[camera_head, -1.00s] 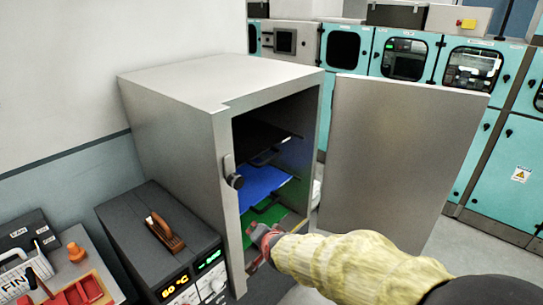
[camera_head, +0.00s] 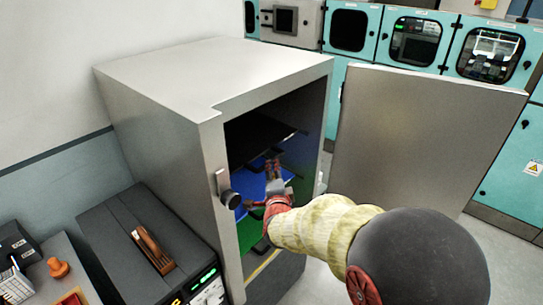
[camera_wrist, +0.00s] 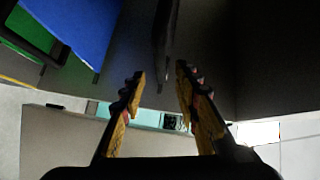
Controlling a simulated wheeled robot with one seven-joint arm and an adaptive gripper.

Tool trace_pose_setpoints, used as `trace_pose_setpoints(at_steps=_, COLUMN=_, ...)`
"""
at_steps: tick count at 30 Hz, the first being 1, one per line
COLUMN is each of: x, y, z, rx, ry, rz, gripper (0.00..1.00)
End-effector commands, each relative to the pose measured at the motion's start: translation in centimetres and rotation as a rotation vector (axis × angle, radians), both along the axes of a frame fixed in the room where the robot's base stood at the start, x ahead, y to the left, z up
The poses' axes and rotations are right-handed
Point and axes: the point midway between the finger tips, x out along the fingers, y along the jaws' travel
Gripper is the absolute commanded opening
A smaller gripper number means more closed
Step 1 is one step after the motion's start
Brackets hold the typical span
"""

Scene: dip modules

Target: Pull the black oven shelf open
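The black oven shelf (camera_head: 258,135) is the top one inside the oven (camera_head: 160,120), above the blue shelf (camera_head: 243,183) and the green shelf (camera_head: 250,232). My gripper (camera_head: 274,168) reaches into the oven opening at the front of the shelves, just below the black shelf's front edge. In the wrist view my gripper (camera_wrist: 160,76) is open, with nothing between its fingers. A dark bar (camera_wrist: 165,38), seemingly the black shelf's handle, lies just ahead of the fingertips, roughly in line with the gap. I cannot tell whether it touches them. The blue shelf (camera_wrist: 80,25) shows at upper left.
The oven door (camera_head: 425,130) stands wide open to the right of my arm. A dark instrument box (camera_head: 140,245) with a brown-handled tool (camera_head: 153,250) on it stands at the oven's left. Teal cabinets (camera_head: 400,45) line the back.

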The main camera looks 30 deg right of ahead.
Motion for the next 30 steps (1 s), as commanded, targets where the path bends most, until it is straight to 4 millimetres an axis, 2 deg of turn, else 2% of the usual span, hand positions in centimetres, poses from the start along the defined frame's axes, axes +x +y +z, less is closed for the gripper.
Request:
trace_pose_setpoints(at_steps=9, x=4.1, y=-2.0, z=-0.9, rx=0.0, ry=0.003, rz=0.0, gripper=0.32)
trace_pose_setpoints(at_steps=15, x=5.9, y=-2.8, z=-1.0, rx=-0.001, ry=0.002, rz=0.001, gripper=0.32)
trace_pose_setpoints(at_steps=26, x=6.4, y=-3.1, z=-1.1, rx=-0.001, ry=0.003, rz=0.002, gripper=0.32)
trace_pose_setpoints(at_steps=30, x=6.4, y=-3.0, z=-1.1, rx=-0.001, ry=0.003, rz=0.002, gripper=0.24)
